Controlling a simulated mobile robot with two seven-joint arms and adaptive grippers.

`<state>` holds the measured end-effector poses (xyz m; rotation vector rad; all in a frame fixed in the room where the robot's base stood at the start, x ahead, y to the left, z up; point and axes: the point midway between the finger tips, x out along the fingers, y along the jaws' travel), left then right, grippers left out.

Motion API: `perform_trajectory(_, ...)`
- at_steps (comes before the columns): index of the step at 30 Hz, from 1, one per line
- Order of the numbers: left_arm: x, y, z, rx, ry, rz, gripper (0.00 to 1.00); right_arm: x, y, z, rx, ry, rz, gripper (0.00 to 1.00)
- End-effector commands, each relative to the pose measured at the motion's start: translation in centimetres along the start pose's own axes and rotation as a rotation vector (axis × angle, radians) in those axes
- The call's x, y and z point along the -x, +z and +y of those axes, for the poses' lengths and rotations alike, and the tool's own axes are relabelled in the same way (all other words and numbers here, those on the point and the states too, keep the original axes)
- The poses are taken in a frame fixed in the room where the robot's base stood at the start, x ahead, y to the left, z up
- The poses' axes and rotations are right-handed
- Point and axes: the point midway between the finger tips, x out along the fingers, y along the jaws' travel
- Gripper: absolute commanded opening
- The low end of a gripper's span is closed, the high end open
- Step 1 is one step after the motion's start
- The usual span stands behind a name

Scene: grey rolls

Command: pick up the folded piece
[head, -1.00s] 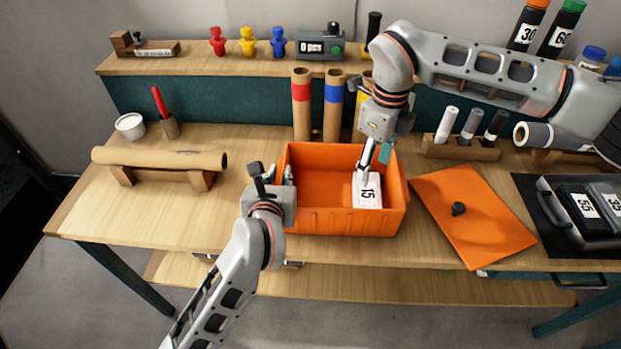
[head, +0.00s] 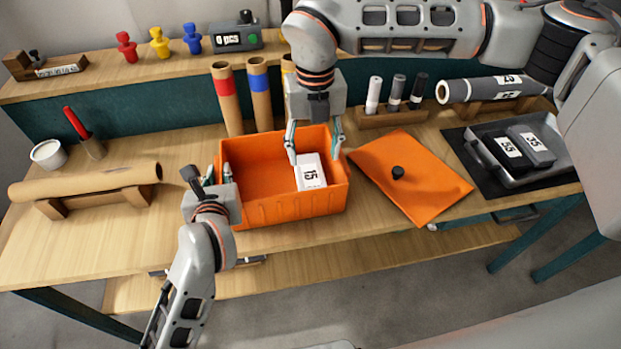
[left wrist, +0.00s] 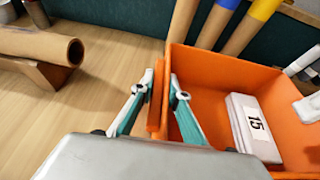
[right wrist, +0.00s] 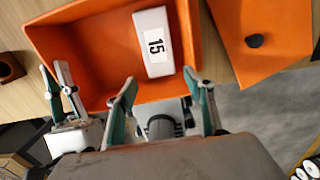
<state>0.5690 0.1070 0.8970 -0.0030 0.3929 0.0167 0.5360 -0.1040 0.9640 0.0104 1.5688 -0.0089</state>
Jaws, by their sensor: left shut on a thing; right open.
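A white folded piece (head: 311,172) labelled 15 lies in the right part of an orange bin (head: 283,210). It also shows in the left wrist view (left wrist: 251,128) and the right wrist view (right wrist: 153,42). My right gripper (head: 314,158) is open over the bin, its fingers apart near the far end of the piece in the head view. In the right wrist view its fingertips (right wrist: 160,78) are apart and empty. My left gripper (head: 217,172) is shut on the bin's left wall, one finger each side, as the left wrist view (left wrist: 157,90) shows.
An orange sheet (head: 425,180) with a black knob lies right of the bin. Cardboard tubes (head: 228,100) stand behind it. A brown roll (head: 85,186) rests on a stand at left.

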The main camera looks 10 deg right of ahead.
Motion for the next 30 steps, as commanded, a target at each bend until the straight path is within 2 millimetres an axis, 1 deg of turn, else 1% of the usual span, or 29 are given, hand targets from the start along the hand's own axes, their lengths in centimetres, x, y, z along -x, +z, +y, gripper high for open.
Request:
perform_trajectory(10, 0.0, 0.0, 0.1, -0.001, 0.001, 0.000, 0.00, -5.3, -0.2, 0.0, -0.012, -0.001, 0.005, 0.53)
perform_trajectory(13, 0.0, 0.0, 0.1, -0.001, 0.001, 0.000, 0.00, -6.2, -0.1, 0.0, -0.012, -0.001, 0.003, 0.53)
perform_trajectory(20, 0.0, 0.0, 0.0, -0.001, 0.001, 0.000, 0.00, -7.4, -0.2, 0.0, -0.011, -0.001, 0.003, 0.53)
perform_trajectory(23, 0.0, 0.0, 0.0, -0.001, 0.001, 0.000, 0.00, -8.6, -0.4, 0.1, -0.010, -0.001, 0.005, 0.53)
perform_trajectory(27, 0.0, 0.0, 0.0, -0.001, 0.001, 0.000, 0.00, -10.7, -0.5, 0.1, -0.012, -0.001, 0.005, 0.53)
perform_trajectory(30, 0.0, 0.0, 0.0, -0.001, 0.001, 0.000, 0.00, -11.7, -0.5, 0.1, -0.012, -0.001, 0.004, 0.53)
